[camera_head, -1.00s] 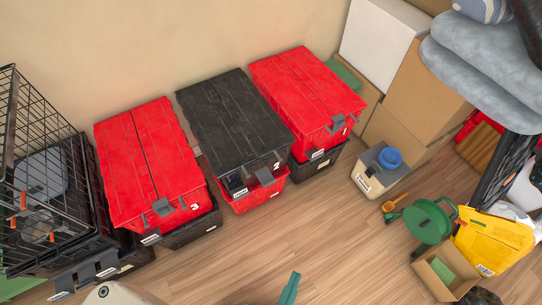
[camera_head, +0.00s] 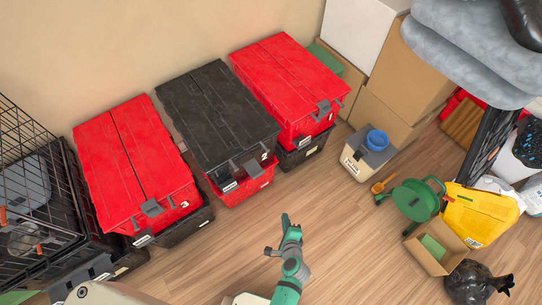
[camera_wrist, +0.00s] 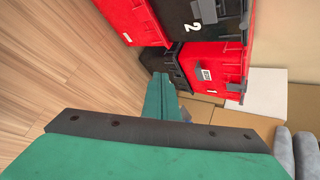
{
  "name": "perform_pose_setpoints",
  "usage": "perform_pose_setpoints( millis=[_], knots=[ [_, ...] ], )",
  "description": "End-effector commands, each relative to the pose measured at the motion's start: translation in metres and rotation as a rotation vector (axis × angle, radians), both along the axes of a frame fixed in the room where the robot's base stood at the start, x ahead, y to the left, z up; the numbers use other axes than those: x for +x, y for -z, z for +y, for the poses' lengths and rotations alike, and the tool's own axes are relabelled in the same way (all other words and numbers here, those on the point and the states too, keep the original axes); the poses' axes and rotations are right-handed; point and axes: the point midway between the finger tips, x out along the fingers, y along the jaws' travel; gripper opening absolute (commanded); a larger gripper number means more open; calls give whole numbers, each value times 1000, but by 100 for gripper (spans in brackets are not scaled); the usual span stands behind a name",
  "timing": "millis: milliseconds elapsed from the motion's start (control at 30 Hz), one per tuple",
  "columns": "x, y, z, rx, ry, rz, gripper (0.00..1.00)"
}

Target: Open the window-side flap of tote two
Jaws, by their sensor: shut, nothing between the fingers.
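Tote two (camera_head: 215,110) is the black tote in the middle of the row, with its two-flap lid shut. It rests on a red tote (camera_head: 250,183), and a grey latch (camera_head: 250,168) shows at its front end. In the wrist view, tote two (camera_wrist: 178,14) is at the top, with its white "2" on the end wall. No window is in view, so I cannot tell which flap is on that side. My gripper (camera_head: 287,220) is shut and empty over the floor in front of the totes, apart from them. It also shows in the wrist view (camera_wrist: 160,82).
Red-lidded totes stand on both sides, tote three (camera_head: 135,160) left and tote one (camera_head: 290,80) right. A wire crate (camera_head: 35,190) is at far left. A beige container (camera_head: 365,155), green reel (camera_head: 415,198) and open box (camera_head: 440,252) are to the right. The floor (camera_head: 340,225) is clear.

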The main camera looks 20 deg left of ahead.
Motion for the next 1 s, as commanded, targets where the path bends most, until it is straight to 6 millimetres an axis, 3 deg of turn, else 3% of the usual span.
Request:
perform_pose_setpoints(
  millis=[33, 200, 400, 667, 1000],
  knots=[
    [24, 2, 6, 93, 18, 25, 0],
    [87, -3, 30, 422, 64, 132, 0],
    [146, -31, 48, 726, 80, 237, 0],
    [176, -53, 58, 887, 74, 298, 0],
    [205, -40, 90, 892, 71, 303, 0]
  ],
)
